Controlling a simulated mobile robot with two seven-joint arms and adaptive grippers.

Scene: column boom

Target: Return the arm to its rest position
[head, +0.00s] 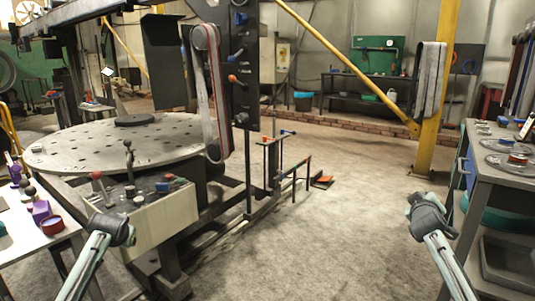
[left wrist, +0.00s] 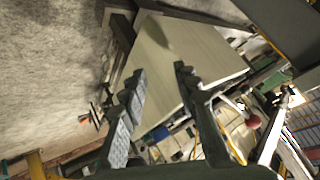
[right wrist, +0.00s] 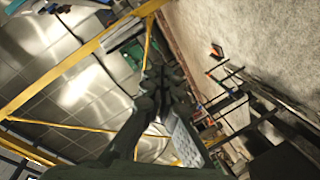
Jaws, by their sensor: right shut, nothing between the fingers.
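My left arm comes in at the lower left of the head view, its dark end (head: 118,232) in front of the beige control box. In the left wrist view the left gripper (left wrist: 158,72) has its fingers apart, with nothing between them. My right arm comes in at the lower right, its dark end (head: 424,212) raised over the bare floor, left of the blue-grey workbench. In the right wrist view the right gripper (right wrist: 160,78) has its fingers together and holds nothing. In the head view the fingers of both grippers are hard to make out.
The beige control box (head: 152,222) with levers and knobs stands close to my left arm. Behind it is a large round perforated table (head: 90,152). The blue-grey workbench (head: 500,186) stands at the right. A yellow post (head: 434,120) rises behind. The concrete floor (head: 330,235) between the arms is clear.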

